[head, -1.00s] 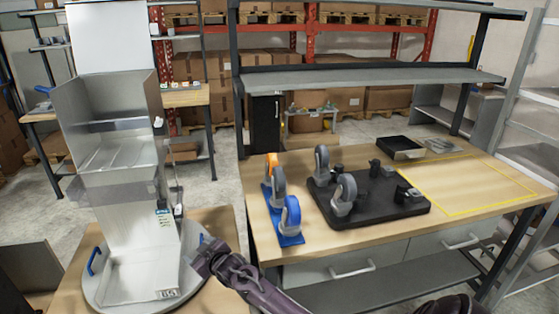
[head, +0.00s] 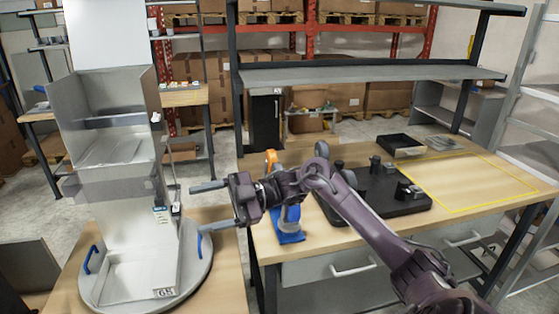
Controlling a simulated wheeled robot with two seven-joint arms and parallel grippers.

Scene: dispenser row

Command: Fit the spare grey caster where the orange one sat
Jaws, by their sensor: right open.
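My right gripper (head: 198,207) is open and empty. Its fingers point left, in front of the grey dispenser stand in the picture. The orange caster (head: 271,160) stands at the far end of the blue rack (head: 289,239). My right arm hides most of the rack's other casters, including the grey one; part of the blue caster's grey fork shows below the gripper. The black base plate (head: 408,207) lies to the right, with one grey caster (head: 322,150) at its far-left corner and another largely behind my arm. Black mounts stand at its right side. My left gripper is out of view.
The grey dispenser stand (head: 110,150) rises from a round turntable (head: 190,285) with blue handles at left. A black tray (head: 401,146) sits at the back of the workbench. A yellow-outlined area (head: 470,185) at right is clear. Shelves (head: 370,74) stand above the bench.

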